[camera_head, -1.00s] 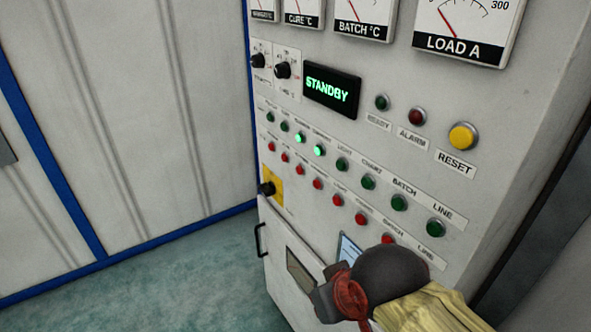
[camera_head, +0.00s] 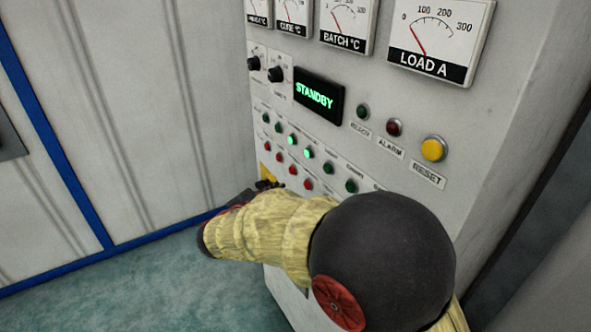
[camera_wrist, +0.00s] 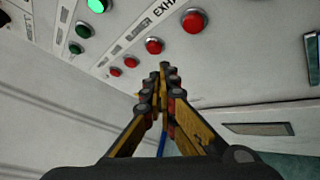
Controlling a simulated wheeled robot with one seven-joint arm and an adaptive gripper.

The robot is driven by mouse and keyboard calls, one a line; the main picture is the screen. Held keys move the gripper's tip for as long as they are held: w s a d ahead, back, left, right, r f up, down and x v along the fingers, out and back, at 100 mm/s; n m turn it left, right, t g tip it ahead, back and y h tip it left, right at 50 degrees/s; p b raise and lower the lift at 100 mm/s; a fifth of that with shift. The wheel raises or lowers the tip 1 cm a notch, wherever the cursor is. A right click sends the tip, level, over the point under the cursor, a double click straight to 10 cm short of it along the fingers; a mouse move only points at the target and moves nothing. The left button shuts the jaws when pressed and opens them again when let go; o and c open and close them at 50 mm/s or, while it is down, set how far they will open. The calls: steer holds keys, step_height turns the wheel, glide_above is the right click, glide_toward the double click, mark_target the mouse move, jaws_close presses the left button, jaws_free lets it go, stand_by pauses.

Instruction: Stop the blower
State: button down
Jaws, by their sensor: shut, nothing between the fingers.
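In the wrist view a red button (camera_wrist: 154,46) sits just below the BLOWER label (camera_wrist: 137,31) on the panel. A lit green button (camera_wrist: 98,5) is above that label. In the head view two green buttons glow, the third (camera_head: 291,140) and fourth (camera_head: 308,153) from the left; the labels there are too small to read. My gripper (camera_wrist: 164,70) is shut and empty, its tips below the red row and seemingly apart from the buttons. In the head view my gripper is mostly hidden behind my arm; dark parts show near the yellow plate (camera_head: 264,171).
The EXHAUST red button (camera_wrist: 191,25) is close right of the blower one, and another red button (camera_wrist: 130,62) is close left. A display (camera_head: 318,95) reads STANDBY. A yellow RESET button (camera_head: 433,149) is at the right. Floor (camera_head: 130,285) left of the cabinet is clear.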

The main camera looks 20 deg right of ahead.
mark_target(293, 170)
steer(key=w+a+f+n+t+y, duration=0.1)
steer(key=w+a+n+t, duration=0.1)
steer(key=w+a+n, duration=0.1)
steer(key=w+a, duration=0.1)
steer(key=a, duration=0.1)
steer(key=shift+a+f+n+t, duration=0.15)
steer(key=shift+a+n+t, duration=0.15)
steer(key=shift+t, duration=0.1)
steer(key=shift+w, duration=0.1)
steer(key=w+d+b, duration=0.1)
steer(key=d, duration=0.7)
steer(key=shift+w+d, duration=0.35)
steer(key=shift+d, duration=0.15)
stand_by(0.9)
steer(key=shift+d+b, duration=0.25)
steer(key=shift+b, duration=0.15)
